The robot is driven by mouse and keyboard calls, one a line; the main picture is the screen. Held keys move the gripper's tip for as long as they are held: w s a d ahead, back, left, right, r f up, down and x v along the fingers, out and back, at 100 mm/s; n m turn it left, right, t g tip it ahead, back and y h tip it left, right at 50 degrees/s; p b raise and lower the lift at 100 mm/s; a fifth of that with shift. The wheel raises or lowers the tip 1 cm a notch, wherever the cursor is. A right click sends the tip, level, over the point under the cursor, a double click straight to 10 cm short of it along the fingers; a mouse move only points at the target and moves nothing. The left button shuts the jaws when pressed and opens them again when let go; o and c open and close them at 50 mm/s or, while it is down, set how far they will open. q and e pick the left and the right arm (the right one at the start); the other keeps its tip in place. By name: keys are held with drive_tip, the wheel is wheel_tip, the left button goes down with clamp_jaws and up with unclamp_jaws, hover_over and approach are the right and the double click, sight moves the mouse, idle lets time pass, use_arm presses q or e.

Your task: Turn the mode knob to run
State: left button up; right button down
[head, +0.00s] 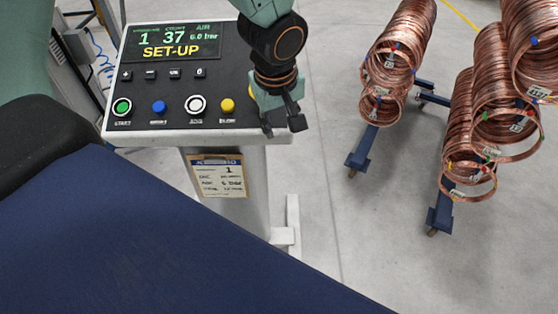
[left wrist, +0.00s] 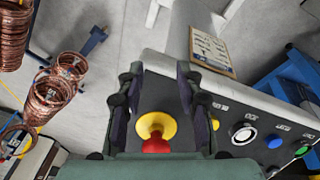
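The control panel (head: 150,85) has a dark face; its display (head: 172,40) reads SET-UP. I cannot make out a mode knob in either view; my left arm covers the panel's right side in the head view. My left gripper (head: 282,121) is over the panel's front right corner, fingers pointing down. In the left wrist view its two fingers stand apart with nothing gripped. A red knob or button on a yellow round base (left wrist: 155,128) shows between them; I cannot tell whether they touch it. My right gripper is not in view.
A row of green, blue, white (head: 196,104) and yellow (head: 227,105) buttons lies left of the gripper. A paper card (head: 219,176) hangs on the pedestal. Copper coils (head: 395,60) on blue stands are at right. The floor (head: 335,225) between is clear.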

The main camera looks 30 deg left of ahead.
use_arm(q)
drive_tip(key=s+d+f+m+b, duration=0.1)
drive_tip(key=s+f, duration=0.2)
drive_tip(key=f, duration=0.4)
drive_tip(key=shift+d+f+m+g+h+b, duration=0.25)
drive_tip(key=shift+f+m+g+h+b, duration=0.05)
drive_tip(key=shift+f+m+h+b, duration=0.1)
drive_tip(key=shift+s+r, duration=0.1)
drive_tip(key=shift+s, duration=0.05)
